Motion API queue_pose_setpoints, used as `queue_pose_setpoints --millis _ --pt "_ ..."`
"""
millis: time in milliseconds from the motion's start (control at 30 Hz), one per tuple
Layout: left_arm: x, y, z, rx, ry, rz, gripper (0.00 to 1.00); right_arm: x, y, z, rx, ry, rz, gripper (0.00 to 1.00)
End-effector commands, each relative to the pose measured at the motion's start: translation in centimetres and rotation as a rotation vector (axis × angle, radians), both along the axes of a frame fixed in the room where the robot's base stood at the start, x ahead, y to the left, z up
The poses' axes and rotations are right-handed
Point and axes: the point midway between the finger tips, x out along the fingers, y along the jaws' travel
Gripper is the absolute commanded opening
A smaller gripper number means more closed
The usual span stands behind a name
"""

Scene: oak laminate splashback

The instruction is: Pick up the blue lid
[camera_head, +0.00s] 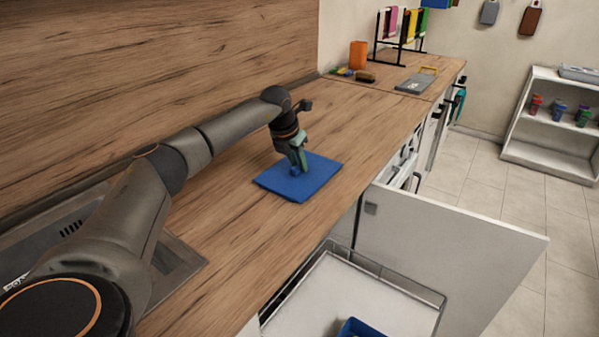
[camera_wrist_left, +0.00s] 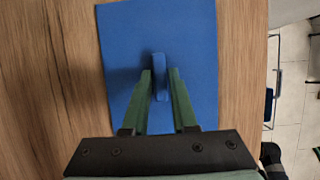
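The blue lid (camera_head: 316,179) lies flat on the wooden counter, as a rectangular plate with an upright handle in its middle. It also shows in the left wrist view (camera_wrist_left: 200,30), with the handle (camera_wrist_left: 159,62) standing between the green fingers. My left gripper (camera_head: 298,163) points down at the handle. In the left wrist view the fingertips (camera_wrist_left: 161,75) are very close to both sides of the handle. I cannot tell whether they press on it. The lid appears to rest on the counter. My right gripper is not in view.
An open drawer (camera_head: 350,291) below the counter holds a blue container (camera_head: 361,328). A sink (camera_head: 180,262) lies under my left arm. The counter around the lid is clear.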

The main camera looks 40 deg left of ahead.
Motion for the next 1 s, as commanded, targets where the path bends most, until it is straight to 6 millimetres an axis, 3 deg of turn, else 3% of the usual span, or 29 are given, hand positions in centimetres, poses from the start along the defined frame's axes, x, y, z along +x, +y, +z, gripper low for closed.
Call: queue_pose_setpoints --millis 33,200,767,1000 --pt "0.0 0.0 0.0 0.000 0.000 0.000 0.19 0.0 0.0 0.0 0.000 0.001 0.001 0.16" --pt "0.0 0.0 0.0 0.000 -0.001 0.000 0.00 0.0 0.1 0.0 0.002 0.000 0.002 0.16" --pt "0.0 0.0 0.1 0.000 -0.001 0.000 0.00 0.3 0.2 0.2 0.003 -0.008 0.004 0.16" --pt "0.1 0.0 1.9 -0.001 -0.004 0.001 0.00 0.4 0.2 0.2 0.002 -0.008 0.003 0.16"
